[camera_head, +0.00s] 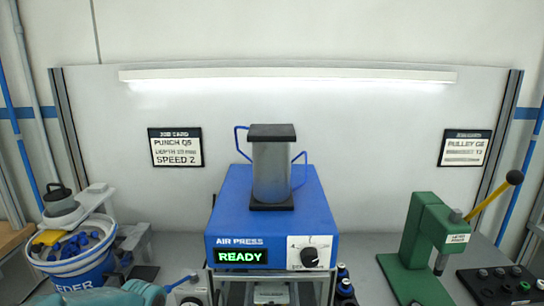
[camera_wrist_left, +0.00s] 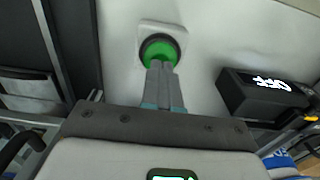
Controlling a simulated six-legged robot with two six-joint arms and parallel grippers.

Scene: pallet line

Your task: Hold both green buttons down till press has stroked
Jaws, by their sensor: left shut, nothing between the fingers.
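The blue air press (camera_head: 270,215) stands in the middle of the bench, with a grey cylinder (camera_head: 271,172) on top and a display (camera_head: 240,256) reading READY. In the left wrist view a green button (camera_wrist_left: 161,48) in a dark ring sits on a pale box (camera_wrist_left: 181,33). My left gripper (camera_wrist_left: 161,68) is shut and empty, its fingertips over the button's lower edge; I cannot tell whether they press it. In the head view a pale box (camera_head: 188,291) shows at the bottom, partly cut off. A second green press button is not visible, nor is my right gripper.
A blue feeder bucket (camera_head: 80,268) stands at the left. A green lever press (camera_head: 425,245) and a black panel (camera_head: 495,285) of several knobs stand at the right. In the left wrist view a black box (camera_wrist_left: 262,95) with a lit OFF display is right of the button.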

